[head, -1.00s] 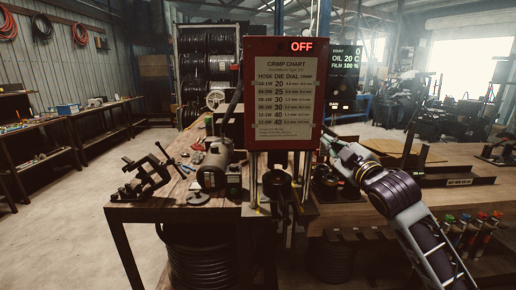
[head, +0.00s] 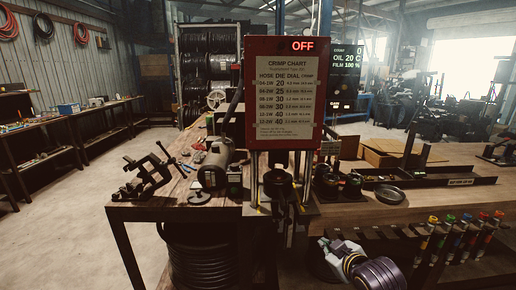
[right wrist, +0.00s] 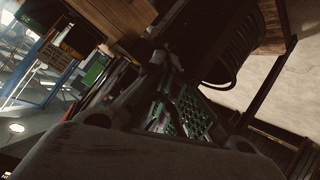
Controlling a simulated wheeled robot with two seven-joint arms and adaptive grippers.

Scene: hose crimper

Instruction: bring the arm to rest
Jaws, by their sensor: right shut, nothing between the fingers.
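My right gripper (head: 330,246) is low in the head view, below the front edge of the workbench and right of the crimper's posts. Its arm enters from the bottom edge. It is shut and empty. My left gripper is in neither view.
The wooden workbench (head: 455,195) overhangs close above my right gripper. Coloured-handled tools (head: 465,232) hang along its front to the right. A coil of black hose (head: 198,262) sits under the bench at left. The floor (head: 60,235) at the left is clear.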

